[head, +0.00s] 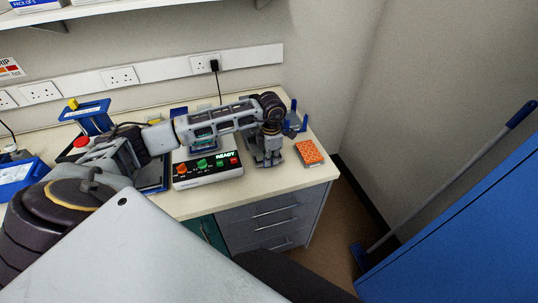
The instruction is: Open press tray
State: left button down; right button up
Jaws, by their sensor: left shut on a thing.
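The press (208,175) is a pale box with a green READY display and red and green controls, on the bench. My left arm reaches across above it from the left. My left gripper (267,160) points down just right of the press, close to the bench top. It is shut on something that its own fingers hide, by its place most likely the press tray. How far the tray stands out cannot be told. My right gripper is not in view.
An orange rack (309,152) lies right of my left gripper, near the bench edge. A blue stand (295,123) is behind it. A blue device with a yellow top (92,115) and a blue box (15,175) stand at left. Drawers (265,222) are below.

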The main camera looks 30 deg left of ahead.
pick_arm(q)
jog(key=shift+s+d, duration=1.05)
jog(key=shift+d, duration=0.25)
jog(key=c, duration=1.8)
grip_release()
jog(key=shift+c, duration=0.2)
jog(key=shift+r, duration=0.1)
notch_tip(320, 180, up, 12)
jog(key=shift+d, duration=0.1)
